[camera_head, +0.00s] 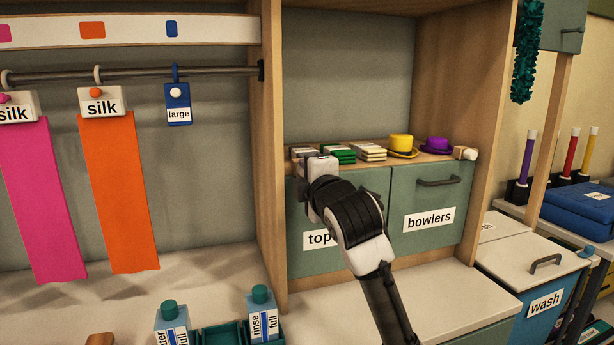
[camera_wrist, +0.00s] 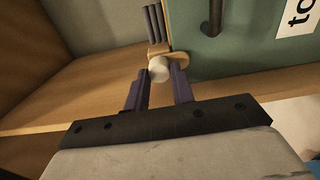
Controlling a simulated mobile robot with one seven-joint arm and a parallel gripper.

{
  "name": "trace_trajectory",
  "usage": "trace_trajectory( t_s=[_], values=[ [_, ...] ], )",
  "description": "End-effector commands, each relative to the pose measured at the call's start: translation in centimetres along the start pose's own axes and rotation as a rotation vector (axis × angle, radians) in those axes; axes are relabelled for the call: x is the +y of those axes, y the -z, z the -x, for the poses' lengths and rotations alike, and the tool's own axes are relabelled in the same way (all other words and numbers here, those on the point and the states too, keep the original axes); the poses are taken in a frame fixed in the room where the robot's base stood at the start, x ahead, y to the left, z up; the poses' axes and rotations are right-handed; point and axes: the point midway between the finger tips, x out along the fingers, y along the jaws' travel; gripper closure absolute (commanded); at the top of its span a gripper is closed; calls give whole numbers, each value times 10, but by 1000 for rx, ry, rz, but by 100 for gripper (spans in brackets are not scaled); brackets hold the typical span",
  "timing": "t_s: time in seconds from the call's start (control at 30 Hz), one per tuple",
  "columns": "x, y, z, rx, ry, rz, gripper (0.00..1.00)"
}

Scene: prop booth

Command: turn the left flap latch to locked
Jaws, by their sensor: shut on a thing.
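The left flap (camera_head: 340,205) is a green panel labelled "top…", partly covered by my arm. It also shows in the wrist view (camera_wrist: 240,60) with its dark handle. Its latch (camera_wrist: 158,69) has a white round knob and a tan wooden piece at the flap's edge. My gripper (camera_wrist: 160,76) has its two dark fingers on either side of the knob and is shut on it. In the head view my gripper (camera_head: 316,172) is at the flap's upper left corner and hides the latch. I cannot tell the latch's exact angle.
The right flap (camera_head: 430,205), labelled "bowlers", has its own white-knobbed latch (camera_head: 465,153) at its upper right. Folded cloths, a yellow hat (camera_head: 401,145) and a purple hat (camera_head: 436,145) sit on the shelf above. A wooden post (camera_head: 270,150) stands close left of my gripper.

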Motion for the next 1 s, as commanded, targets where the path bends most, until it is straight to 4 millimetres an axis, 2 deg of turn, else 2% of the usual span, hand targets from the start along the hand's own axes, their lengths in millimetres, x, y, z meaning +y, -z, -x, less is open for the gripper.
trace_trajectory(
  t_s=[0.27,0.3,0.43,0.77,0.87,1.0],
  values=[
    [-1,0,0,0,1,1,98],
    [-1,0,0,0,1,1,72],
    [0,0,0,0,1,0,55],
    [0,0,3,0,-1,0,55],
    [0,0,13,-1,-3,0,55],
    [-2,-1,40,-2,-3,2,55]
  ],
)
